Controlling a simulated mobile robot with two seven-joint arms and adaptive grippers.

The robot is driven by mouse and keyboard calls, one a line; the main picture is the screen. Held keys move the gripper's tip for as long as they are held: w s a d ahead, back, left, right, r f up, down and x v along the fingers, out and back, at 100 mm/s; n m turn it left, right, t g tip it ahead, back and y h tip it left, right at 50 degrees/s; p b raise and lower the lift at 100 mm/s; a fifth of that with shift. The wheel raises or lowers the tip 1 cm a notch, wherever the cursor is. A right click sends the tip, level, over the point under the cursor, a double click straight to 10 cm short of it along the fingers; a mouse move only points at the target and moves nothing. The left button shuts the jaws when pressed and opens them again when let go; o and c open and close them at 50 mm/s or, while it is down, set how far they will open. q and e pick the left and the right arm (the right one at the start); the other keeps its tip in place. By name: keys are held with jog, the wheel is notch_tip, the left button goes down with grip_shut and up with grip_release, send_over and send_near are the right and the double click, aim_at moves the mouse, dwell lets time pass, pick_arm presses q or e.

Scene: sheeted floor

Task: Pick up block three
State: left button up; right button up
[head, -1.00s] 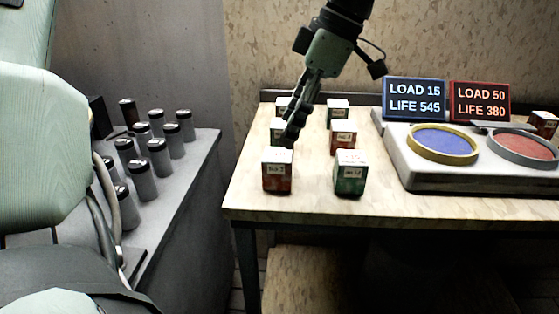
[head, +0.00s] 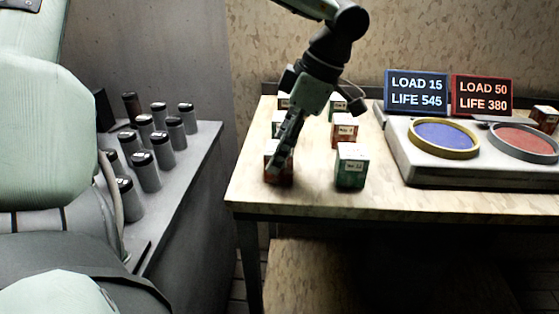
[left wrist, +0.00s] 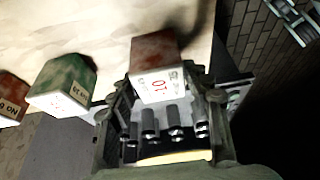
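A red block with a white top (head: 269,149) stands at the front left of the block group, near the table's front edge. Its small label is covered now; in the earlier head view it looks like No 3. My left gripper (head: 281,163) points down in front of it and hides much of it. In the left wrist view the red block (left wrist: 154,50) appears at the fingertips, with the open fingers of the left gripper (left wrist: 170,95) to either side. Contact cannot be told. My right gripper is not in view.
A green block (head: 351,168) stands right of it, a red block (head: 345,132) behind that, and others further back. A scale-like device (head: 410,165) with blue and red dishes and two signs stands right. Several grey canisters (head: 146,172) stand on the left counter (head: 190,175).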

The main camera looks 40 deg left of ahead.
pick_arm(q)
grip_shut()
jog(key=shift+r, duration=0.1)
